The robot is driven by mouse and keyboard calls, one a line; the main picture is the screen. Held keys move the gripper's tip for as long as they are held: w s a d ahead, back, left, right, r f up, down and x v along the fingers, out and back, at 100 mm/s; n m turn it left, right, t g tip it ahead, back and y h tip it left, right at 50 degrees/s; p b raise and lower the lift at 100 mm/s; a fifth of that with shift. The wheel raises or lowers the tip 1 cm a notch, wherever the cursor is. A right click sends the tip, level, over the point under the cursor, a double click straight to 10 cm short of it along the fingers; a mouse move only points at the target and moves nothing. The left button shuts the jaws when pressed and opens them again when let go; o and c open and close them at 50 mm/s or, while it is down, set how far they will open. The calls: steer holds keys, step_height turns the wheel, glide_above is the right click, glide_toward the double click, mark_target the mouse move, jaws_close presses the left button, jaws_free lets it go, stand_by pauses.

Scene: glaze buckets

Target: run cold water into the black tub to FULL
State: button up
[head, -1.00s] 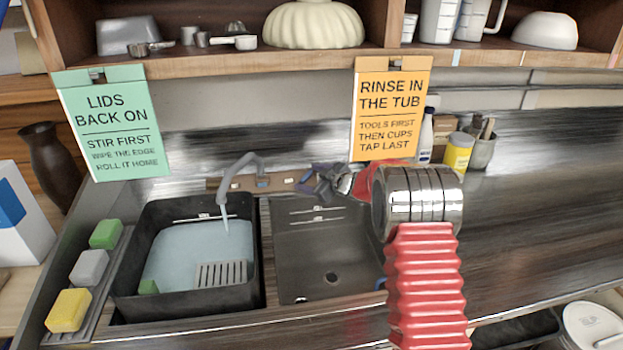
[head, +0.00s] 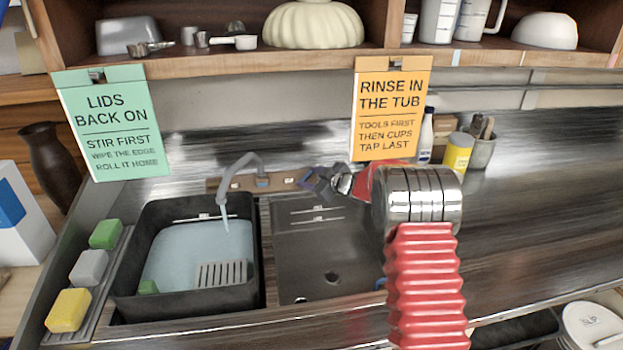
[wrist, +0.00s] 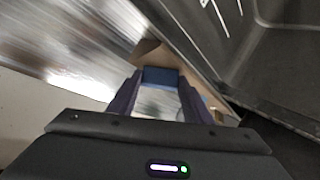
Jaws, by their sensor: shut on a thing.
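The black tub (head: 128,275) stands in the left side of the sink and holds pale blue water (head: 180,255). A stream runs from the grey spout (head: 246,160) into it. The water surface lies close below a pale mark on the tub's far wall; the mark's lettering is too small to read. My gripper (head: 308,179) is at the right end of the tap ledge, behind the sink. In the wrist view its dark fingers (wrist: 160,100) are shut on a blue tap handle (wrist: 160,76). The fingers partly hide the handle in the head view.
An empty grey basin (head: 330,255) lies right of the tub. Green, grey and yellow sponges (head: 68,310) line the left edge. An orange sign (head: 390,110) hangs above my arm. A yellow jar (head: 458,152) stands behind it. The counter at right is clear.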

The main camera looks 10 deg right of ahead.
steer(key=shift+a+m+t+h, duration=0.1)
steer(key=shift+m+t+h, duration=0.2)
steer(key=shift+m, duration=0.3)
steer(key=shift+s+a+m+t+h, duration=0.15)
steer(key=shift+m+t+h, duration=0.5)
steer(key=shift+m, duration=0.75)
steer(key=shift+a+m+t+h, duration=0.15)
steer(key=shift+m+t+h, duration=0.1)
steer(key=shift+m+h, duration=1)
steer(key=shift+a+m+t+h, duration=0.15)
steer(key=shift+m+h, duration=0.55)
steer(key=shift+m, duration=1.05)
steer(key=shift+m+h, duration=0.3)
steer(key=shift+m, duration=0.1)
steer(key=o, duration=1.1)
steer(key=shift+c, duration=0.2)
steer(key=shift+f, duration=0.1)
steer(key=shift+s, duration=0.1)
